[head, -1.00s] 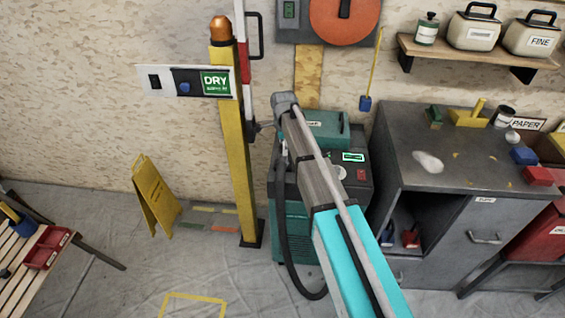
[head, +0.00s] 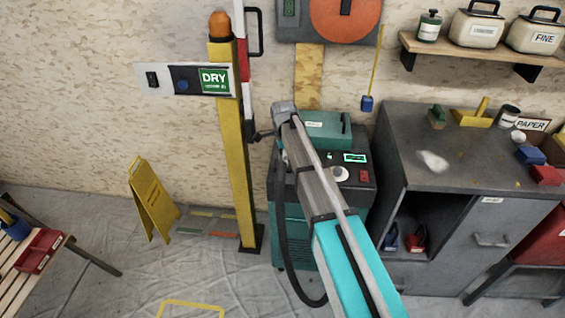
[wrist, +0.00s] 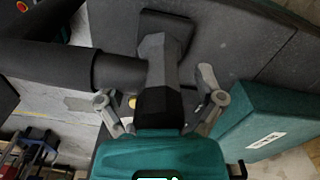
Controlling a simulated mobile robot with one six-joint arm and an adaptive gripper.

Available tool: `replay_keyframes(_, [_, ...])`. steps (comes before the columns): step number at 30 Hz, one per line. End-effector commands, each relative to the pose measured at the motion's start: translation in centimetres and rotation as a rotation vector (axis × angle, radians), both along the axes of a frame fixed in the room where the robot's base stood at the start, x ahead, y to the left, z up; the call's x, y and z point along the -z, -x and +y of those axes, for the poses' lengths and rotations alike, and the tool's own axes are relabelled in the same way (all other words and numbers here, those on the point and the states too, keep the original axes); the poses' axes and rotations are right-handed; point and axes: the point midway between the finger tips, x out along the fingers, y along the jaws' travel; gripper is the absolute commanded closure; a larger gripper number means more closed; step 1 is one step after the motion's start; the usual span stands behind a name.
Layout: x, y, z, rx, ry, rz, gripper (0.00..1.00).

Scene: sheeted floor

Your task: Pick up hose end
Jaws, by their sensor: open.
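In the wrist view a grey angled hose end (wrist: 160,62) stands between the spread fingers of my gripper (wrist: 156,92). A thick black hose (wrist: 45,68) runs into it from the left through a wide cuff. The fingers lie on either side of the hose end's dark neck; I cannot tell whether either touches it. In the head view the black hose (head: 284,245) hangs in a loop down the left side of a dark and teal machine (head: 292,226). My arm covers much of the machine, and my fingers cannot be made out there.
A yellow post (head: 236,165) stands close left of the machine, with a yellow floor sign (head: 153,203) farther left. A grey cabinet (head: 478,215) stands close on the right. A teal box (head: 324,130) sits on the machine. The floor in front is mostly clear.

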Motion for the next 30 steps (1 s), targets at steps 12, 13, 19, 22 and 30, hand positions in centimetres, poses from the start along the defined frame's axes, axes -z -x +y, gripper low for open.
replay_keyframes(12, [0.00, -0.01, -0.03, 0.000, 0.000, 0.000, 0.35])
replay_keyframes(13, [0.00, -0.01, -0.03, 0.000, 0.000, 0.000, 0.41])
replay_keyframes(19, [0.00, -0.02, -0.05, 0.001, 0.000, 0.000, 0.78])
replay_keyframes(22, [0.00, -0.01, -0.05, 0.001, 0.000, 0.000, 0.97])
replay_keyframes(30, [0.00, -0.02, -0.07, 0.001, 0.000, 0.000, 1.00])
